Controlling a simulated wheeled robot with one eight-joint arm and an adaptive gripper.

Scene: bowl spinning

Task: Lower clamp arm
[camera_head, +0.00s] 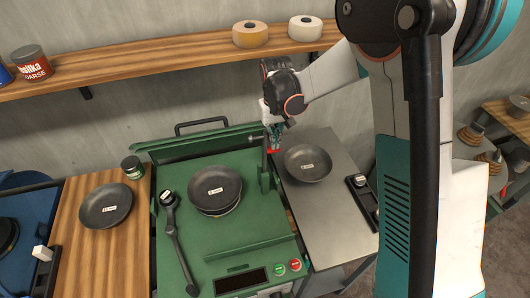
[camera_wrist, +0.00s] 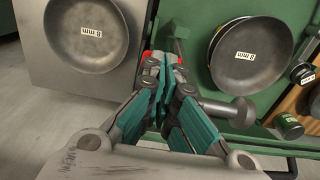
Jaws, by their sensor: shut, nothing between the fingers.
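The green machine (camera_head: 235,246) holds dark bowls stacked at its middle (camera_head: 215,188); the top one has a white label. At its right side an upright green post (camera_head: 264,172) stands beside my gripper (camera_head: 273,148). A grey rod with a round knob (camera_wrist: 243,109) shows in the wrist view, running behind my fingers; I take it for the clamp arm. Contact with the rod cannot be told. A dark lever (camera_head: 176,240) lies along the machine's left side.
A bowl (camera_head: 308,163) labelled 8 mm sits on the steel side table (camera_head: 335,205) at right. Another bowl (camera_head: 105,206) and a small green jar (camera_head: 132,168) are on the wooden table at left. A wooden shelf (camera_head: 160,61) with tape rolls and a can runs behind.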

